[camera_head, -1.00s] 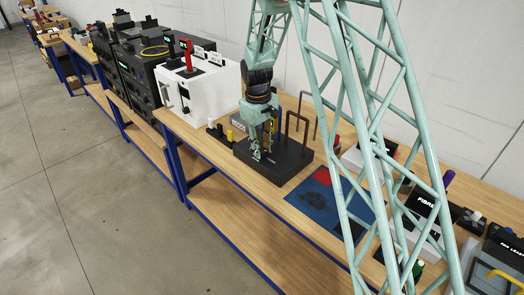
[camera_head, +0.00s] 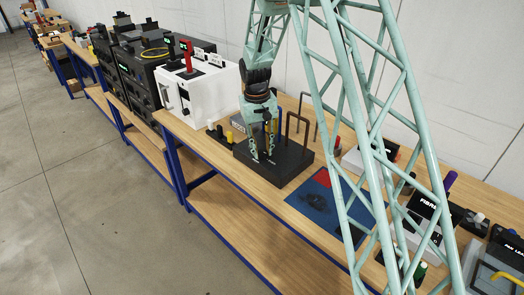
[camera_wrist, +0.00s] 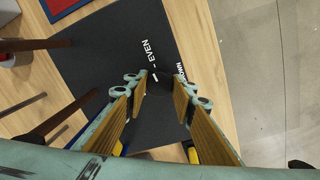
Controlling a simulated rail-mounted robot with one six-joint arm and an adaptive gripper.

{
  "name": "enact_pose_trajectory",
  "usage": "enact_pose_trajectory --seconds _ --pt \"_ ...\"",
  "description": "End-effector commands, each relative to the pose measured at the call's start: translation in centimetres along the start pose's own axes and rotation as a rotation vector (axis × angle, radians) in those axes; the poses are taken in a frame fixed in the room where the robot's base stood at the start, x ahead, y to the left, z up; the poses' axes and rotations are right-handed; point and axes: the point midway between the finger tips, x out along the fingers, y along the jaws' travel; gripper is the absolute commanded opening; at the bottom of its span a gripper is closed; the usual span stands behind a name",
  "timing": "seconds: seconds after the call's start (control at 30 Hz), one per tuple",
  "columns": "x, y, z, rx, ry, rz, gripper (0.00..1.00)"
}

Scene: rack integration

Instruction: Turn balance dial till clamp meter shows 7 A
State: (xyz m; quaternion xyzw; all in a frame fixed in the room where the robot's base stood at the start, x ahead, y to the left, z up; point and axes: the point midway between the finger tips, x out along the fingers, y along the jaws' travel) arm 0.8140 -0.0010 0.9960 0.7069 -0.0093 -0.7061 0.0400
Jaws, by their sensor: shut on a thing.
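My gripper (camera_head: 263,157) points down over a black base (camera_head: 291,171) on the wooden bench. In the wrist view my gripper (camera_wrist: 158,88) has its fingers on either side of a small dark round part (camera_wrist: 158,84), which looks like the balance dial. It is closed on this part, which is mostly lost against the black base. White print on the base (camera_wrist: 90,45) reads "EVEN", and another word by the right finger looks like "DOWN". I cannot make out the clamp meter or any reading for certain.
Dark bent rods (camera_head: 298,121) stand on the base behind my gripper. A white box (camera_head: 212,95) with a red upright device (camera_head: 186,57) is to the left. A blue mat (camera_head: 312,203) lies to the right. The floor (camera_head: 80,220) in front is clear.

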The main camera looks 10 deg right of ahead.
Motion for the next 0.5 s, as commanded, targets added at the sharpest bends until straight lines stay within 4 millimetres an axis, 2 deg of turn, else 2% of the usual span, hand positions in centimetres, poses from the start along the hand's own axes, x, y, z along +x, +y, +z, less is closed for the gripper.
enact_pose_trajectory --seconds 0.23,0.27,0.3,0.4,0.5 --pt "-0.04 -0.01 -0.03 -0.001 0.001 0.000 0.13" --pt "-0.04 -0.01 -0.03 -0.001 0.001 0.000 0.26" --pt "-0.04 -0.01 -0.03 -0.001 0.001 0.000 0.29" --pt "-0.03 -0.01 -0.03 -0.001 0.001 0.000 0.38" --pt "-0.02 -0.01 -0.02 -0.001 0.001 0.000 0.38"
